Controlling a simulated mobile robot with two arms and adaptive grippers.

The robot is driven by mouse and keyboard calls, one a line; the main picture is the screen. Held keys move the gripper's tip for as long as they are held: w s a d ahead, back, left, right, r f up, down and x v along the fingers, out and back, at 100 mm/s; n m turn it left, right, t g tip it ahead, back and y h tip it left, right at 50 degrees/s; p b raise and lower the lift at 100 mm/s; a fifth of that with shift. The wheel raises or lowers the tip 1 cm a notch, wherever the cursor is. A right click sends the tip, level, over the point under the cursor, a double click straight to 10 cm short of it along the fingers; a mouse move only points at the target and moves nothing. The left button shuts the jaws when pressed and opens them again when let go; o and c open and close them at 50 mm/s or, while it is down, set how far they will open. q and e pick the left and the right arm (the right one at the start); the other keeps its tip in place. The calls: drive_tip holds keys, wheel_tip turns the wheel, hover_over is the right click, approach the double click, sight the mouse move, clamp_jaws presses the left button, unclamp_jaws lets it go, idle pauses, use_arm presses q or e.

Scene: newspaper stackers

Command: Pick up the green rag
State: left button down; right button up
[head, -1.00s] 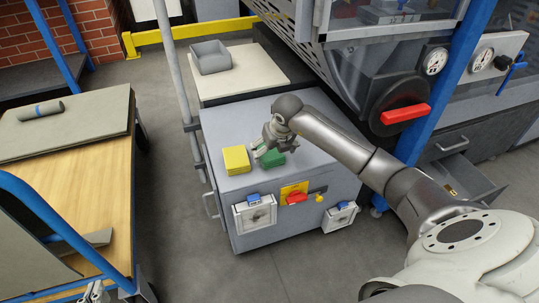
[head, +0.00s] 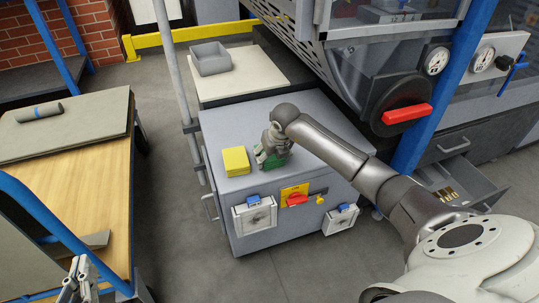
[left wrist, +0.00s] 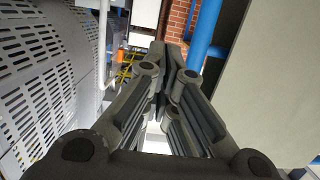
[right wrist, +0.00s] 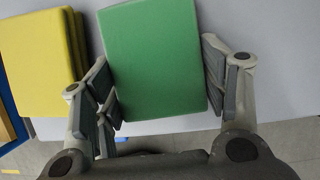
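The green rag (head: 274,162) is a folded green block on top of the grey cabinet, partly hidden by my right gripper (head: 268,152) in the head view. In the right wrist view the rag (right wrist: 152,60) lies between the widely spread fingers of my right gripper (right wrist: 160,88). One finger is beside its left edge and one beside its right edge; whether they touch it is hard to tell. My left gripper (head: 78,285) is far from the rag, low at the left of the head view. Its fingers are together and empty in the left wrist view (left wrist: 168,58).
A yellow folded stack (head: 236,160) sits just left of the green rag on the grey cabinet (head: 225,120). A grey bin (head: 210,58) stands on a pale board behind. The press with its red handle (head: 407,114) rises to the right. A wooden table (head: 100,200) is at left.

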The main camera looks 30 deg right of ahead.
drive_tip(key=c, duration=0.3)
drive_tip(key=shift+r, duration=0.2)
drive_tip(key=shift+r, duration=0.15)
drive_tip(key=r+p, duration=0.1)
drive_tip(key=r, duration=0.2)
drive_tip(key=shift+s+r+p, duration=0.15)
drive_tip(key=shift+s+p, duration=0.05)
drive_tip(key=shift+p, duration=0.15)
use_arm(q)
drive_tip(key=s+a+f+g+y+p, duration=0.1)
drive_tip(key=s+a+f+g, duration=0.2)
drive_tip(key=s+f+g, duration=0.3)
drive_tip(key=s+a+f+g+y+p, duration=0.2)
drive_tip(key=s+f+g, duration=0.3)
drive_tip(key=s, duration=0.5)
drive_tip(key=shift+s+a+f+n+g, duration=0.2)
drive_tip(key=shift+a+f+n+g, duration=0.15)
drive_tip(key=shift+a+f, duration=0.35)
use_arm(e)
drive_tip(key=s+a+r, duration=0.3)
drive_tip(key=s+r, duration=0.6)
drive_tip(key=s, duration=0.4)
drive_tip(key=shift+a, duration=0.2)
